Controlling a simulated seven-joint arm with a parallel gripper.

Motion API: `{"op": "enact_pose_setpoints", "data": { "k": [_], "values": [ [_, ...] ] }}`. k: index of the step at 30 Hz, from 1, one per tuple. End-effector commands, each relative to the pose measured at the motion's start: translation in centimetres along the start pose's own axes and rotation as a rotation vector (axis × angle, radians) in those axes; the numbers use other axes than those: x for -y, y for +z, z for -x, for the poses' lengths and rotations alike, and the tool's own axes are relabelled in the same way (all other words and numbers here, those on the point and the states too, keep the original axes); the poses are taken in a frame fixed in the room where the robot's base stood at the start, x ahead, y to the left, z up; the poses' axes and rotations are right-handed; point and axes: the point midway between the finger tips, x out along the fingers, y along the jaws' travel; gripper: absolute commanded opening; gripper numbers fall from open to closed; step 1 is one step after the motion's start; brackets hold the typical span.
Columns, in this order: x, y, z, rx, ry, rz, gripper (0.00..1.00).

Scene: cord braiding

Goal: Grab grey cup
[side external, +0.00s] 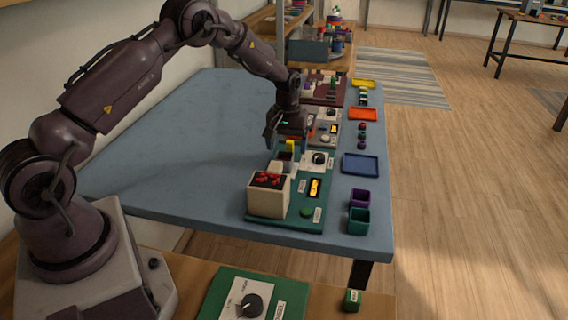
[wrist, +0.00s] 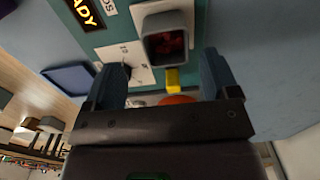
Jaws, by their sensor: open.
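A grey cup (wrist: 149,45) with a squarish rim and dark red contents shows at the top middle of the wrist view. It sits by a white plate on a green panel (wrist: 118,27). My gripper (wrist: 163,58) is open, with one blue-grey finger to each side of the picture and the cup between and just beyond the tips. I cannot tell the exact gap to the cup. A yellow tab (wrist: 173,79) shows below the cup. In the side external view my gripper (side external: 287,138) points down over the panel, and the cup is hard to make out beneath it.
A cream box (side external: 268,196) with red contents stands on the near green panel. A blue tray (side external: 360,164), purple and green cups (side external: 358,220), and orange (side external: 364,114) and yellow trays line the right edge. The left of the blue table (side external: 180,150) is clear.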

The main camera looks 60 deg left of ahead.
Motion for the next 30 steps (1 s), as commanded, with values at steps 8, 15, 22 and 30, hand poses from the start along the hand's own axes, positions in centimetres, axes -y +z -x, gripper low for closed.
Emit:
{"op": "enact_pose_setpoints", "data": {
  "k": [8, 15, 22, 30],
  "values": [
    [0.8, 0.2, -4.0, 0.004, -0.002, 0.0, 0.81],
    [0.7, 0.2, -5.0, 0.001, -0.001, -0.001, 0.81],
    [0.7, 0.2, -5.0, 0.001, -0.001, -0.001, 0.56],
    [0.7, 0.2, -5.0, 0.001, -0.001, -0.001, 0.28]
  ]
}}
